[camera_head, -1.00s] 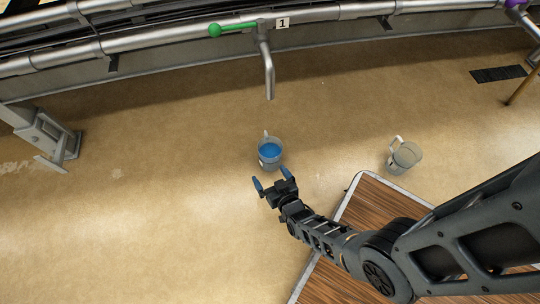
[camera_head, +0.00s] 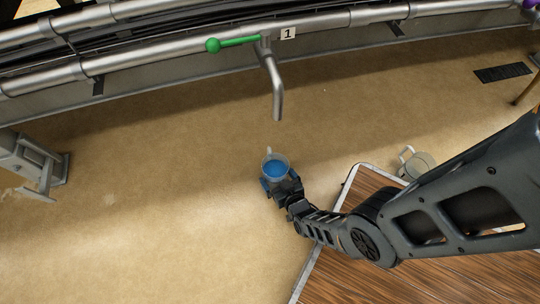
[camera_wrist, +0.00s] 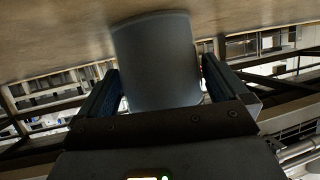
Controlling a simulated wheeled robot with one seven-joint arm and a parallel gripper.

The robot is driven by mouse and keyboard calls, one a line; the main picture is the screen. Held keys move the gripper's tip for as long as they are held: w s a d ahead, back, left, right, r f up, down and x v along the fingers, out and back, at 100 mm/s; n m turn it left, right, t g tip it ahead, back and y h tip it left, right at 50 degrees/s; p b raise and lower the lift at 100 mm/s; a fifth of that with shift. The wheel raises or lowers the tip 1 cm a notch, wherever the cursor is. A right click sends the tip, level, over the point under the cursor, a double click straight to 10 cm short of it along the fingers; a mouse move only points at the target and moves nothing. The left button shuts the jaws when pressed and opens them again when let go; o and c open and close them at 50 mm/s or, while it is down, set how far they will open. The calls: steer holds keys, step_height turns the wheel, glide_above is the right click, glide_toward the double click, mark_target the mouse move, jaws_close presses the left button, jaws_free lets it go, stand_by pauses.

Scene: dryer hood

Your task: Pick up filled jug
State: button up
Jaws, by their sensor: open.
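The filled jug (camera_head: 275,167) is a clear jug with blue liquid, standing on the floor below the spout, its handle toward the far side. My gripper (camera_head: 277,182) is at the jug's near side, low to the floor, with its fingers around the jug's sides. In the wrist view the jug's grey wall (camera_wrist: 157,62) fills the space between the two open fingers, which flank it left and right. A small gap seems to show on the right; whether the left finger touches cannot be told.
A metal spout (camera_head: 276,88) with a green-knobbed lever (camera_head: 235,43) and a "1" label hangs from the pipe beyond the jug. An empty jug (camera_head: 415,163) stands to the right, partly behind my arm. A wooden platform (camera_head: 335,255) lies at lower right.

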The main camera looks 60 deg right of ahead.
steer(key=shift+w+d+f, duration=0.1)
steer(key=shift+w+d, duration=0.05)
steer(key=shift+w, duration=0.05)
steer(key=c, duration=1.1)
steer(key=shift+c, duration=0.7)
